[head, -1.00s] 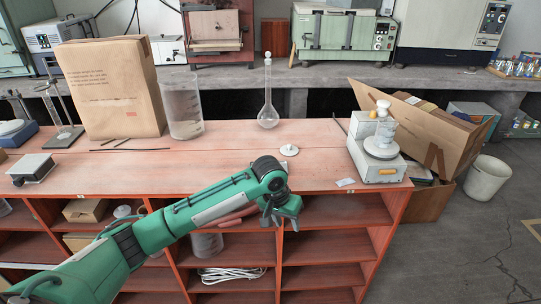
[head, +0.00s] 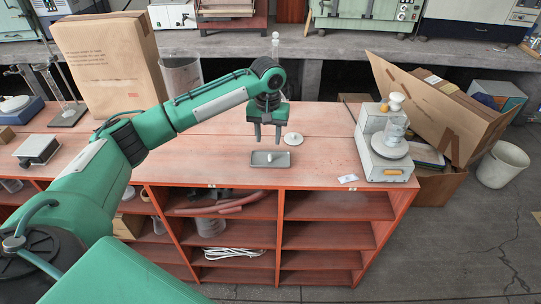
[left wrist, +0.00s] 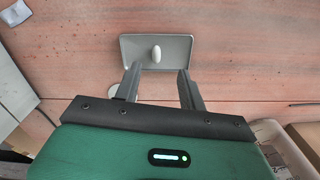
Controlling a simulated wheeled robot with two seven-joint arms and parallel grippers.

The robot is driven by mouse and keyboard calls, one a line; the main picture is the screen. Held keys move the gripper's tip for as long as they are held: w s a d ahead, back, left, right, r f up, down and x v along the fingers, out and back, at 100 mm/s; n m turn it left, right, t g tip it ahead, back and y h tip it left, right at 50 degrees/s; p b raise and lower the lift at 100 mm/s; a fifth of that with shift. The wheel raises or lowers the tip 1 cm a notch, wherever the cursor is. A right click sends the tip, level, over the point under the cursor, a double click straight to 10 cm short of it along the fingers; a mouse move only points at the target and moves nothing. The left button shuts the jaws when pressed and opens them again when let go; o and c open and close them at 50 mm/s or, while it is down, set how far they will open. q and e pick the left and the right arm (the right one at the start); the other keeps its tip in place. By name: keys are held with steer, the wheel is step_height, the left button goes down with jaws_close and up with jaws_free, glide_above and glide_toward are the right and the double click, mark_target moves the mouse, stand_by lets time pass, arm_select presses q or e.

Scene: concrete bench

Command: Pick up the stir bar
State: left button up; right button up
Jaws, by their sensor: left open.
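The stir bar is a small white capsule (left wrist: 156,53) on a shallow grey tray (left wrist: 184,45) in the left wrist view. In the head view the stir bar (head: 269,158) and the tray (head: 257,160) lie near the bench's front edge. My left gripper (head: 267,143) is above the tray, pointing down, open and empty. In the left wrist view its two fingers (left wrist: 160,88) are apart, with the stir bar showing beyond and between them. My right gripper is not in view.
A round white piece with a knob (head: 293,138) lies right of the tray. A stirrer-like device (head: 388,165) with a glass vessel stands at the right end. A paper bag (head: 108,65) and beaker (head: 181,78) stand at back left, with a flask behind my arm.

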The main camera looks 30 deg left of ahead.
mark_target(270, 157)
arm_select(q)
steer(key=f, duration=0.2)
steer(key=shift+w+f, duration=0.35)
steer(key=shift+w, duration=0.05)
steer(key=shift+s+f, duration=0.15)
steer(key=shift+f, duration=0.2)
step_height(270, 157, down, 5)
steer(key=shift+d+r+p, duration=0.1)
steer(key=shift+r+p, duration=0.1)
steer(key=shift+p, duration=0.45)
steer(key=shift+c, duration=0.2)
jaws_close()
